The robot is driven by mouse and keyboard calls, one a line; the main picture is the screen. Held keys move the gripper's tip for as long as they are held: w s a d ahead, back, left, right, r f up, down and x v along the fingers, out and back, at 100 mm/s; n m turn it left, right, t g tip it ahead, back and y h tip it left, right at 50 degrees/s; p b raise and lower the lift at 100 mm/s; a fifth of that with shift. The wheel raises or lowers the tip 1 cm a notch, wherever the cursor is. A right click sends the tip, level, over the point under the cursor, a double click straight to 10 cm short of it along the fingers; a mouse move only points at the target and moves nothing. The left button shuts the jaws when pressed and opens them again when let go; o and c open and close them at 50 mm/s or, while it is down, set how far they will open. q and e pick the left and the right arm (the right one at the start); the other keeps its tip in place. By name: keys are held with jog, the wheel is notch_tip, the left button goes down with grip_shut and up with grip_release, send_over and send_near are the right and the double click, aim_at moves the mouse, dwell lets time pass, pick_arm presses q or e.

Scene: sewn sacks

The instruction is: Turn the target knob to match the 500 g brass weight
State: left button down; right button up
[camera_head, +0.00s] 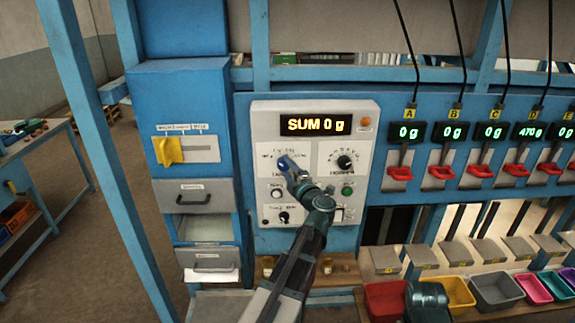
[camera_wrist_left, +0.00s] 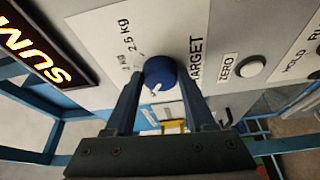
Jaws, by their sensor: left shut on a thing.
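The blue target knob (camera_head: 284,162) is on the upper left of the white control panel (camera_head: 330,112). In the left wrist view the knob (camera_wrist_left: 160,72) has a white pointer mark, beside the printed words TARGET and 2.5 KG. My left gripper (camera_head: 290,170) is shut on the knob, one finger on each side. The panel display (camera_head: 316,124) reads SUM 0 g. Small brass-coloured pieces (camera_head: 327,265) stand on the wooden shelf below the panel; I cannot tell which is the 500 g weight.
A black knob (camera_head: 345,162) is right of the target knob, and a green button (camera_head: 347,191) is lower. Stations with displays and red levers (camera_head: 399,173) line the right; one reads 470 g. Coloured bins (camera_head: 495,291) stand at the lower right. A drawer cabinet (camera_head: 196,194) is on the left.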

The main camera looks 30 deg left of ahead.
pick_arm(q)
jog(key=shift+r+n+p, duration=0.1)
jog(key=shift+n+p, duration=0.25)
jog(key=shift+n, duration=0.15)
dwell(0.3)
jog(key=shift+c, duration=1.2)
grip_release()
jog(key=shift+s, duration=0.1)
jog(key=v, duration=1.3)
jog(key=shift+s+d, duration=0.15)
jog(key=shift+d, duration=0.2)
